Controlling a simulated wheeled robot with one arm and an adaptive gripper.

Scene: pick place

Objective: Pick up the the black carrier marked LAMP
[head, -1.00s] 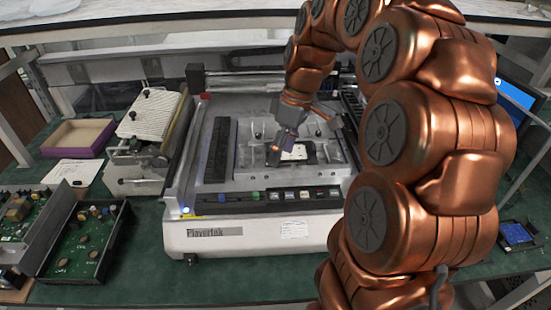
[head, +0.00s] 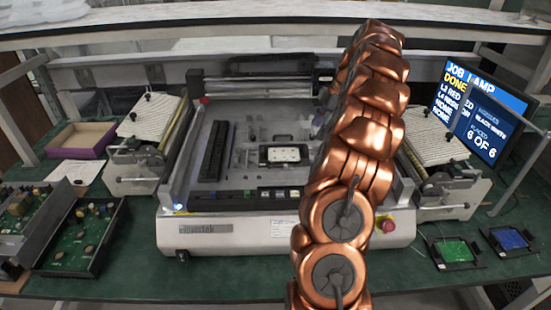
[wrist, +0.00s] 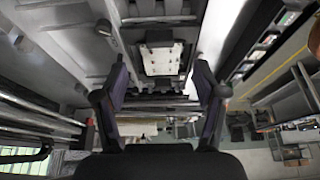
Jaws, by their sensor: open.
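A black carrier (head: 263,157) holding a white board lies flat in the middle of the machine bed in the head view. I cannot read a LAMP mark on it. The wrist view shows the carrier (wrist: 160,36) with its white board (wrist: 162,59) ahead of my gripper, at the upper middle. My gripper (wrist: 161,80) is open and empty, its two fingers apart on either side of the view. The carrier lies beyond the fingertips and is not between the gripping pads. In the head view my arm hides most of the gripper, right of the carrier.
The white machine (head: 240,235) surrounds the bed with raised rails and a rear gantry (head: 255,88). Black carriers with a green board (head: 454,252) and a blue board (head: 511,239) lie at right. A screen (head: 480,110) reads JOB LAMP, DONE, 6 OF 6. An open-topped box (head: 82,138) stands left.

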